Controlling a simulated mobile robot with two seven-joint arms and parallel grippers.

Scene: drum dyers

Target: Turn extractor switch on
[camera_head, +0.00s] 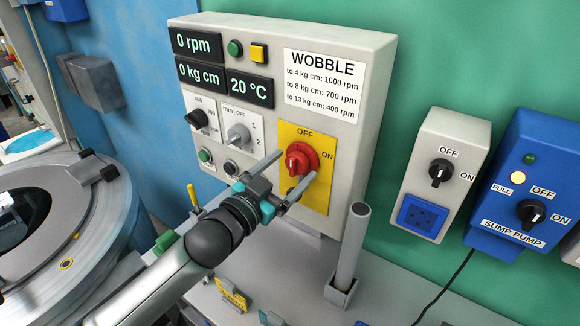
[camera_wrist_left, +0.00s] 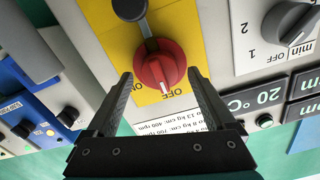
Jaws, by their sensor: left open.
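The red rotary switch (camera_head: 300,160) sits on a yellow plate (camera_head: 318,190) marked OFF and ON, on the front of the white control box (camera_head: 375,60). In the left wrist view the red knob (camera_wrist_left: 158,68) shows upside down, its pointer toward the OFF label. My left gripper (camera_head: 287,175) is open in front of the plate. In the left wrist view its two fingers (camera_wrist_left: 159,78) appear on either side of the knob, with gaps; contact is not visible. A dark round part below the knob is partly hidden by the gripper in the head view. My right gripper is not in view.
Left of the plate are a grey min knob (camera_head: 238,135) and a black knob (camera_head: 197,118). A grey upright tube (camera_head: 352,245) stands close to the right of my gripper. A switch box with socket (camera_head: 440,175) and the blue sump pump box (camera_head: 535,180) are further right.

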